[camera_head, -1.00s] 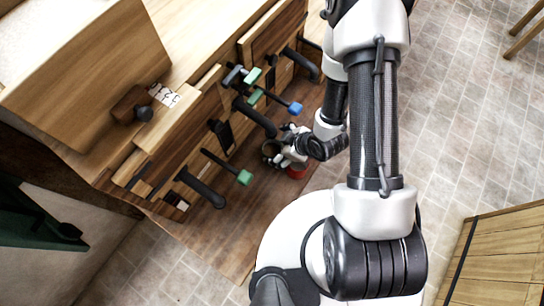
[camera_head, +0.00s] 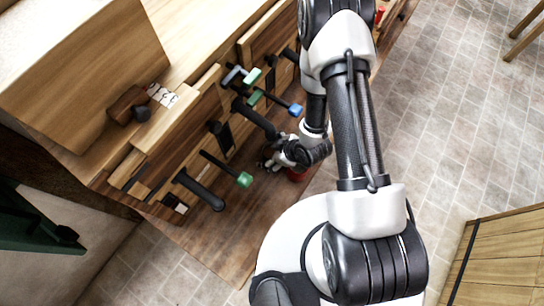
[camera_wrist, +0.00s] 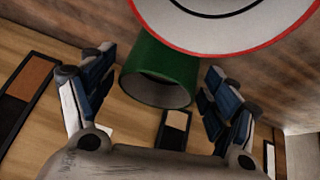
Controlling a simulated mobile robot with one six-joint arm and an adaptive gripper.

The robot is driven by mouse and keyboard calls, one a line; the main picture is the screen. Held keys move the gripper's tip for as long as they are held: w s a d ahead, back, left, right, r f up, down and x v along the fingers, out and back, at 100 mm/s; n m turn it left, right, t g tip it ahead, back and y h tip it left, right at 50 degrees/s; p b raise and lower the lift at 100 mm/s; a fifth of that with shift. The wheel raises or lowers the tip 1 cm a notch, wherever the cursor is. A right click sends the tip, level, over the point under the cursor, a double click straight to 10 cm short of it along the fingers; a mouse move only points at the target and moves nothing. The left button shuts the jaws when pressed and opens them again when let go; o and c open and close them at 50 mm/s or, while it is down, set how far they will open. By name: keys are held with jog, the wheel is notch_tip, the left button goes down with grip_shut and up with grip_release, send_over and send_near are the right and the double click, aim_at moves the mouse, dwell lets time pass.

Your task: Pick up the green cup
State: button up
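The green cup (camera_wrist: 160,60) shows in the wrist view with its dark open mouth facing the camera. My gripper (camera_wrist: 160,68) is open, with one finger on each side of the cup. A gap shows between each finger and the cup. The cup's far end is hidden behind a white disc. In the head view my gripper (camera_head: 270,162) is low beside the wooden cabinet front, and I cannot make out the cup there.
A white disc with a red rim (camera_wrist: 230,32) lies very close to the cup; a red object (camera_head: 296,175) shows by my wrist. The wooden workbench (camera_head: 195,40) has protruding dark handles, one with a green end (camera_head: 245,180).

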jog(key=c, duration=1.5)
